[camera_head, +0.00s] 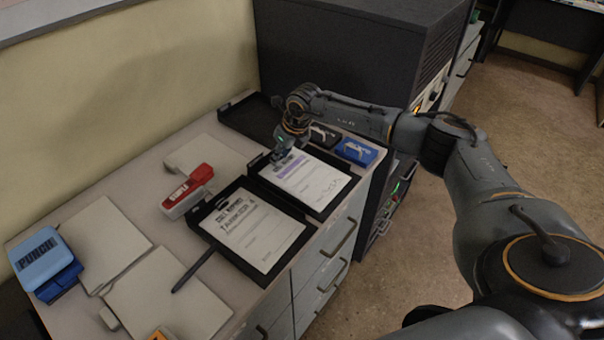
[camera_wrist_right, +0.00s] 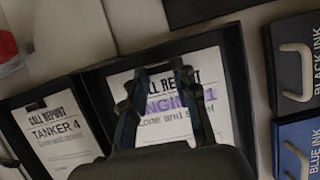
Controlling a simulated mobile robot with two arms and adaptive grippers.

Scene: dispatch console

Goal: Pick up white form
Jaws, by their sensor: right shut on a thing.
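A white call report form marked Engine 1 with a purple line (camera_head: 308,183) lies in a black tray at the right of the counter. It also shows in the right wrist view (camera_wrist_right: 160,123). My right gripper (camera_head: 284,153) is over the form's top edge, shut on it. In the right wrist view its two fingers (camera_wrist_right: 157,72) reach across the form's heading and hide part of it. A second white form, marked Tanker 4 (camera_head: 250,232), lies in the black tray beside it. My left gripper is not in view.
A black ink box (camera_head: 322,136) and a blue ink box (camera_head: 357,151) stand right behind the trays. A red-and-white stapler (camera_head: 187,192), a blue punch (camera_head: 44,262), folders (camera_head: 98,240) and a pen (camera_head: 195,269) lie to the left. A dark cabinet (camera_head: 350,65) rises behind.

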